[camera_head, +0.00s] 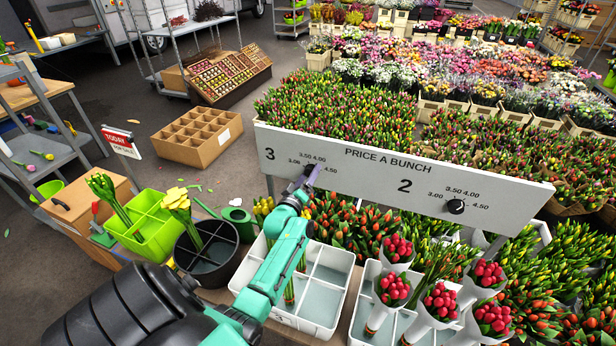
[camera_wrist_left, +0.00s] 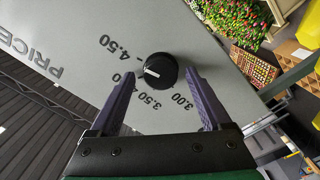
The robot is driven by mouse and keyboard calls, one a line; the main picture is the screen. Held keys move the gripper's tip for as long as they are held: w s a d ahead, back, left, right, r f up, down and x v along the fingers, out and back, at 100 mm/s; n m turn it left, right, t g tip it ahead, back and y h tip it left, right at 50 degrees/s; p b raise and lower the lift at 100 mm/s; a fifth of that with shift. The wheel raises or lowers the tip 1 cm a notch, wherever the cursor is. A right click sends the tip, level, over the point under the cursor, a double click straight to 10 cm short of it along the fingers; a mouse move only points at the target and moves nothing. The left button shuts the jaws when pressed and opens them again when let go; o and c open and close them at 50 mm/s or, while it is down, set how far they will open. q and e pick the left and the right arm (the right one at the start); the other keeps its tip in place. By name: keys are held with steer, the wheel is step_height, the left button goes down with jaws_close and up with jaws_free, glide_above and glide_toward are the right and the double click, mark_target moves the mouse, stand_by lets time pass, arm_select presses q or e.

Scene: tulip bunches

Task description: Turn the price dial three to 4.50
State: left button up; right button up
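The price board (camera_head: 400,168) reads PRICE A BUNCH, with a 3 at its left and a 2 at its right. My left gripper (camera_head: 311,178) is at the dial under the 3 and hides most of it in the head view. In the left wrist view the round black dial (camera_wrist_left: 161,70) sits between the purple fingers of my left gripper (camera_wrist_left: 160,76), which are open with gaps on both sides. Its white mark points left, roughly between the 4.00 and 4.50 side; the left finger partly covers the 4.00 label. My right gripper is not in view.
A second black dial (camera_head: 456,206) sits under the 2. Red tulip bunches in white wraps (camera_head: 440,302) and a white divided crate (camera_head: 325,283) stand below the board. A green crate (camera_head: 150,226) and black bucket (camera_head: 207,252) are left of my arm.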

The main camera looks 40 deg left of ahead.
arm_select(q)
steer(key=shift+f, duration=0.1)
steer(key=b+v, duration=0.1)
steer(key=v, duration=1.3)
steer(key=shift+s+d+b, duration=0.2)
steer(key=shift+s+b, duration=0.1)
steer(key=shift+b, duration=0.1)
